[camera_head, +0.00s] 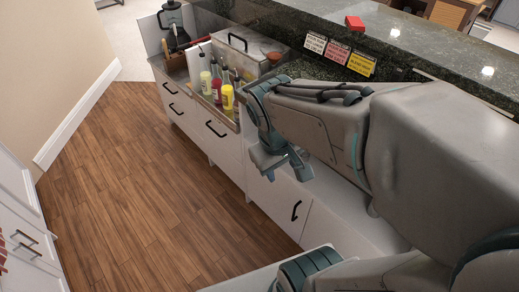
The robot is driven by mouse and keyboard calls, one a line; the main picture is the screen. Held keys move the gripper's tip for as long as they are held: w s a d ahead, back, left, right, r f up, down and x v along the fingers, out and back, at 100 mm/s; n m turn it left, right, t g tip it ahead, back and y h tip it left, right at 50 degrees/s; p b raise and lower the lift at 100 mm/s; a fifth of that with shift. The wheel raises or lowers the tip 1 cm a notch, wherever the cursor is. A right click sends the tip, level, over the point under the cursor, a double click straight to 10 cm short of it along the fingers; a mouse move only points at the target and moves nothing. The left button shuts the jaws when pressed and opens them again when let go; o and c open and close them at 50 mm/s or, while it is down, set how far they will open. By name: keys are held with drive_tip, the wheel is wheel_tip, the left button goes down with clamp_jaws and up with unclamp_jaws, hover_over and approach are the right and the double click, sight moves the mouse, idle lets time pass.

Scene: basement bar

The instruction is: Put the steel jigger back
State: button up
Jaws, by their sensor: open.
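I cannot make out the steel jigger in the head view; it may be hidden behind my arm or too small to tell. My gripper (285,172) is open and points down, above the front edge of the low white cabinets near the middle of the picture. I see nothing between its fingers. My arm covers much of the right side and hides part of the worktop behind it.
Several bottles with red and yellow parts (216,88) stand in an open-topped bin left of my gripper. A steel box with a handle (239,50) is behind them. The dark stone bar top (400,40) carries a red block (354,22). Wooden floor (140,190) is clear.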

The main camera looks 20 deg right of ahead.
drive_tip(key=a, duration=0.1)
drive_tip(key=a+r+m+y, duration=0.1)
drive_tip(key=a+m+t+y, duration=0.1)
drive_tip(key=shift+s+a+r, duration=0.35)
